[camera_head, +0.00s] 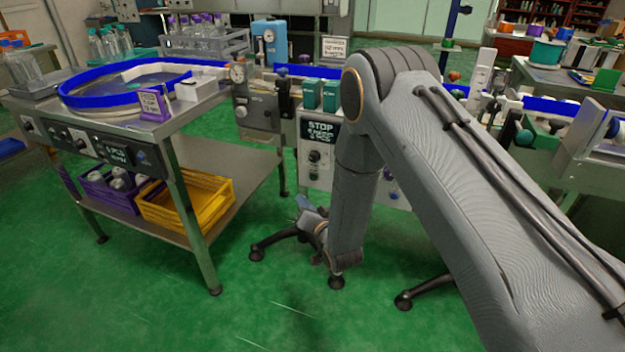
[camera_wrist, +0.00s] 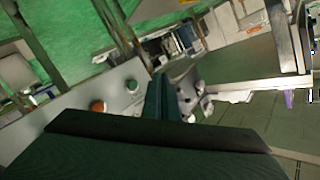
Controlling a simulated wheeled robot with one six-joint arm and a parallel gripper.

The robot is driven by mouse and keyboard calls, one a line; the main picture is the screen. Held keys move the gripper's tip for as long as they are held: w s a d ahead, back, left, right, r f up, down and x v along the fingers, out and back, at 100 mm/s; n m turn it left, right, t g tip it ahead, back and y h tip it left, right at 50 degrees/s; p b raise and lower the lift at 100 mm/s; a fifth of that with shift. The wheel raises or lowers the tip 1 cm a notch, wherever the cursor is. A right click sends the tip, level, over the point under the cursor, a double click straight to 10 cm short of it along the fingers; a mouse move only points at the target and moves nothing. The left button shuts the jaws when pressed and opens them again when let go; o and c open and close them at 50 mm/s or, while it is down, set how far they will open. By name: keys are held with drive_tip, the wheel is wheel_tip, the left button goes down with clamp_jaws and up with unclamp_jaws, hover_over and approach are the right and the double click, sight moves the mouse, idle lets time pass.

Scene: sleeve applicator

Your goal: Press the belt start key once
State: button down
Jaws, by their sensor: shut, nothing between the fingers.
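In the wrist view, a pale panel (camera_wrist: 65,108) carries an orange-red round button (camera_wrist: 97,106) and a green round button (camera_wrist: 132,86). No lettering is legible there, so I cannot tell for sure which is the belt start key. My gripper (camera_wrist: 160,82) is shut and empty, its dark fingers pointing towards the area right of the green button; no contact shows. In the head view, my arm reaches down in front of a light control cabinet (camera_head: 316,172) with a black sign reading STOP. My arm hides part of this cabinet, and my gripper is small and low beside it.
A steel table (camera_head: 185,128) with a blue-rimmed round feeder (camera_head: 85,104) stands on the left. Purple (camera_head: 112,192) and yellow crates (camera_head: 183,208) sit on its lower shelf. Two teal boxes (camera_head: 320,95) stand above the cabinet. Green floor in front is largely clear.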

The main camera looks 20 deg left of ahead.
sight(313, 177)
drive_tip(key=shift+s+a+f+y, duration=0.1)
drive_tip(key=shift+s+a+y, duration=0.2)
drive_tip(key=shift+s+a, duration=0.05)
drive_tip(key=w+b, duration=0.4)
drive_tip(key=w, duration=0.5)
drive_tip(key=shift+d, duration=0.35)
drive_tip(key=shift+w, duration=0.1)
idle(1.8)
drive_tip(key=shift+w, duration=0.25)
